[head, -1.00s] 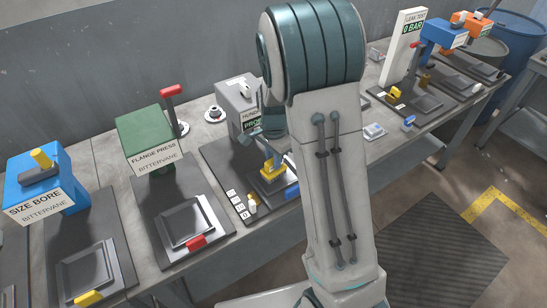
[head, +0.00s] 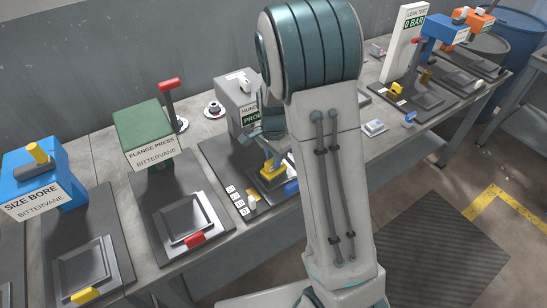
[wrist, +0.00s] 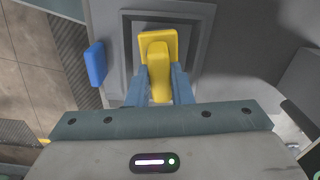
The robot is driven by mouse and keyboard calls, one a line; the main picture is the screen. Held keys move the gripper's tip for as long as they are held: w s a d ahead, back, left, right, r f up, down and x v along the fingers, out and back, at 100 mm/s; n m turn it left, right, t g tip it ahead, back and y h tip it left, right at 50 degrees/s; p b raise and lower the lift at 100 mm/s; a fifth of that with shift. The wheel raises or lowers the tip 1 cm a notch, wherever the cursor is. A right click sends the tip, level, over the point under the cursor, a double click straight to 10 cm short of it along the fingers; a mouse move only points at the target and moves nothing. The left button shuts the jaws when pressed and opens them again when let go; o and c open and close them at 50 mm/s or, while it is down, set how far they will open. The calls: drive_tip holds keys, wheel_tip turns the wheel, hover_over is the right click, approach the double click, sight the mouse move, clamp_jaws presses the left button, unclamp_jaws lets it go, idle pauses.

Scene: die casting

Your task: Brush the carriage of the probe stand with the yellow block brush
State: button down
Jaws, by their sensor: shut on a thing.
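The probe stand (head: 238,100) is a grey machine on a dark base plate, partly hidden behind my arm in the head view. On its base lies a raised grey square carriage (head: 263,188), which shows in the wrist view as a framed square (wrist: 127,45). My gripper (head: 270,150) is over this square. In the wrist view my gripper (wrist: 160,85) is shut on the yellow block brush (wrist: 158,42), one finger on each side of its handle. The brush head lies over the square; I cannot tell whether it touches.
A blue block (wrist: 96,63) sits beside the square. The green flange press (head: 145,130) and blue size bore machine (head: 35,180) stand to the left. The white leak test panel (head: 402,45) stands to the right. Small white tags (head: 238,200) lie on the base's near left.

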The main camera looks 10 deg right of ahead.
drive_tip(key=shift+w+d, duration=0.2)
drive_tip(key=shift+d, duration=0.45)
drive_tip(key=shift+f, duration=0.15)
drive_tip(key=shift+s+a+f, duration=0.1)
drive_tip(key=shift+s+a, duration=0.2)
drive_tip(key=shift+a, duration=0.35)
drive_tip(key=shift+w+d, duration=0.1)
drive_tip(key=shift+d, duration=0.3)
drive_tip(key=shift+w+d+r, duration=0.15)
drive_tip(key=shift+d+r, duration=0.1)
drive_tip(key=shift+d, duration=0.05)
drive_tip(key=shift+s+a+f, duration=0.1)
drive_tip(key=shift+s+a, duration=0.1)
drive_tip(key=shift+a, duration=0.5)
